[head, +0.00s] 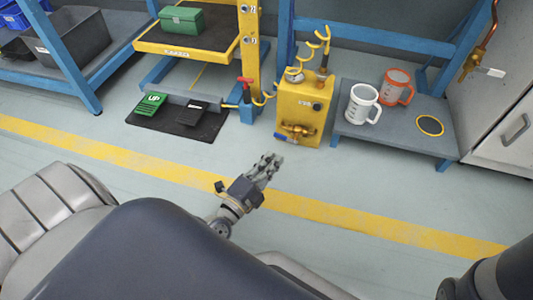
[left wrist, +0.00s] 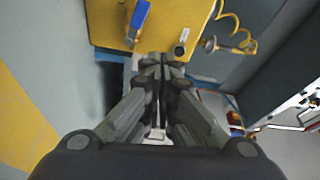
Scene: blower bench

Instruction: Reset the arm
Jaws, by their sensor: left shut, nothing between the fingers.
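My left gripper (head: 266,166) is in the middle of the head view, over the grey floor near the yellow floor line. It is shut and empty. In the left wrist view my left gripper (left wrist: 162,62) points at the yellow blower unit (left wrist: 112,22), with its fingertips together. In the head view the yellow blower unit (head: 297,112) stands beyond the gripper, clear of it. My right gripper does not show; only a dark part of my right arm is at the lower right edge.
A low grey bench (head: 400,128) right of the unit holds a white mug (head: 361,104) and an orange mug (head: 397,88). Green and black pedals (head: 150,104) lie on a dark mat at left. A green box (head: 181,21) sits on a yellow-edged platform. The floor around my gripper is clear.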

